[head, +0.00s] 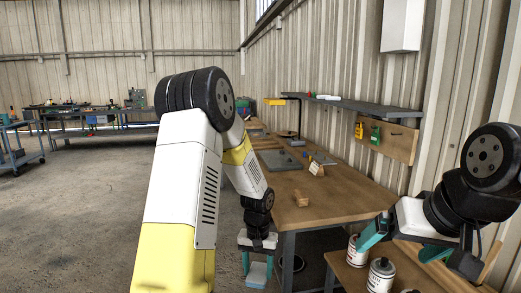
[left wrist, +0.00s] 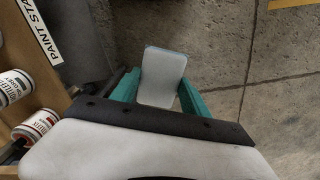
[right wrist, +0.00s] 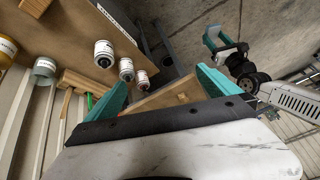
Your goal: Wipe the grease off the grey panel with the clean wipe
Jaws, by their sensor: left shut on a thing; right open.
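My left gripper (head: 258,264) is shut on a pale, flat wipe (head: 258,273), held in the air over the floor, left of the benches' front legs. The left wrist view shows the wipe (left wrist: 162,76) between the teal fingers (left wrist: 160,96). My right gripper (right wrist: 160,88) is open and empty, over the near right bench with the cans. A flat grey panel (head: 279,160) lies on the long wooden bench, well beyond both grippers; it is too small to tell whether grease is on it.
The wooden bench (head: 335,197) carries small items and a card stand (head: 316,169). Paint cans (head: 381,274) stand on the near right bench under my right arm. A grey shelf (head: 355,104) and a tool board (head: 385,139) are on the wall. Floor (head: 80,215) at left is clear.

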